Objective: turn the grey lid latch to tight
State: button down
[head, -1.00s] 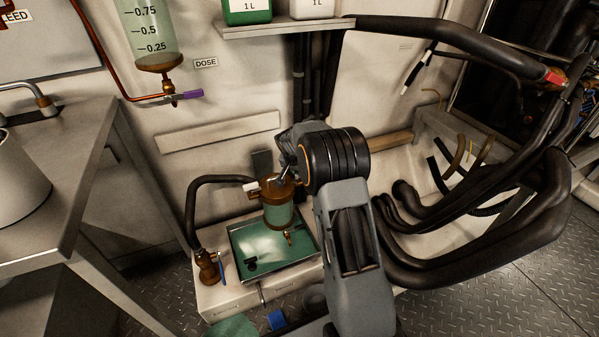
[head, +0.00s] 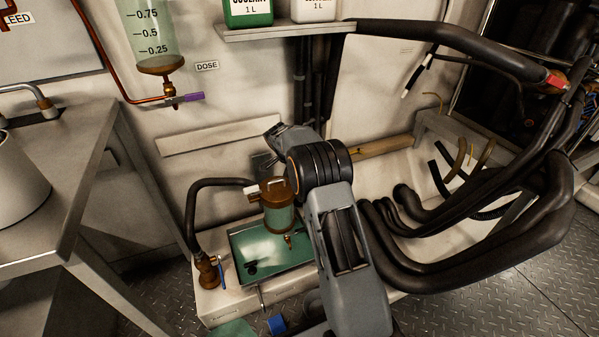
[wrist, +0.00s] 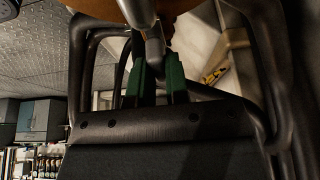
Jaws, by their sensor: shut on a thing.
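The canister (head: 279,217) has a clear green-tinted body and a brown lid, and stands over a green tray (head: 236,239). The grey lid latch (wrist: 154,48) shows in the wrist view, with part of the brown lid (wrist: 186,24) behind it. My gripper (wrist: 155,66) has its two green fingers shut on the latch's grey end. In the head view the fingers are mostly hidden behind my black wrist, just right of the lid. I cannot read any tight mark on the lid.
A black hose (head: 213,183) and a brass valve (head: 207,271) are left of the tray. Thick black pipes (head: 470,260) fill the right side. A shelf (head: 285,29) with bottles is above, and a steel counter (head: 60,190) is at left.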

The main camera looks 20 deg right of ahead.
jog(key=shift+m, duration=0.3)
dwell(0.4)
jog(key=c, duration=1.1)
grip_release()
jog(key=p+v, duration=0.5)
jog(key=v, duration=0.9)
jog(key=shift+w+d, duration=0.1)
jog(key=shift+w, duration=0.05)
jog(key=shift+f, duration=0.1)
